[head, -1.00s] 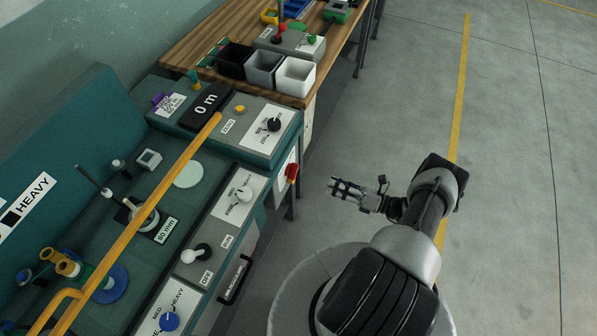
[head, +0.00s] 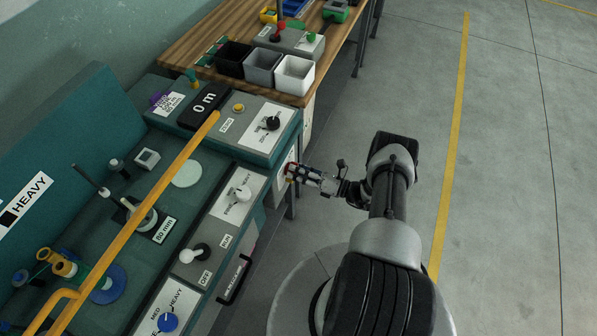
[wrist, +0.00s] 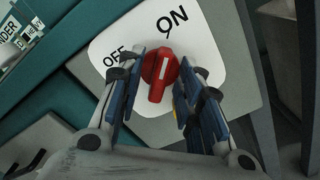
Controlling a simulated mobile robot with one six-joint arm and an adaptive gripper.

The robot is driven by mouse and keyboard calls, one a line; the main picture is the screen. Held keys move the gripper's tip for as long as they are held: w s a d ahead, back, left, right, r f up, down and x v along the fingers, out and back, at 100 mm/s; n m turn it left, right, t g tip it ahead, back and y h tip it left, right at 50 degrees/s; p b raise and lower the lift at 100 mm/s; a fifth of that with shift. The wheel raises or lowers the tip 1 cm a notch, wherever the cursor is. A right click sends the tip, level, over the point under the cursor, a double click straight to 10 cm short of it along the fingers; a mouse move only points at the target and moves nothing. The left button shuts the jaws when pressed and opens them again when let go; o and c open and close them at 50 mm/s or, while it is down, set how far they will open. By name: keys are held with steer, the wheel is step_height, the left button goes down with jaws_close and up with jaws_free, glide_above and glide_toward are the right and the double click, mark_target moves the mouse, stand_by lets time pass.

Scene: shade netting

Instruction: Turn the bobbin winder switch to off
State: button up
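The red switch knob (wrist: 160,70) sits on a white plate marked OFF and ON in the wrist view. Its white line slants up toward the ON mark (wrist: 172,20); the OFF mark (wrist: 117,57) is up and left of the knob. My gripper (wrist: 159,92) is open, with one blue-padded finger on each side of the knob. I cannot tell whether either pad touches it. In the head view my gripper (head: 291,172) is at the bench's front side and mostly hides the knob.
A label ending in "DER" (wrist: 10,42) is left of the plate. The bench top carries a white run knob (head: 195,253) and a yellow rail (head: 150,200). A black handle (head: 236,279) sticks out of the front. Floor to the right is clear.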

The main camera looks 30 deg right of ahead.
jaws_close()
stand_by(0.3)
steer(key=shift+n, duration=0.3)
steer(key=shift+s+a+n+b, duration=0.1)
steer(key=shift+n+b, duration=1.2)
steer(key=shift+n, duration=7.3)
jaws_free()
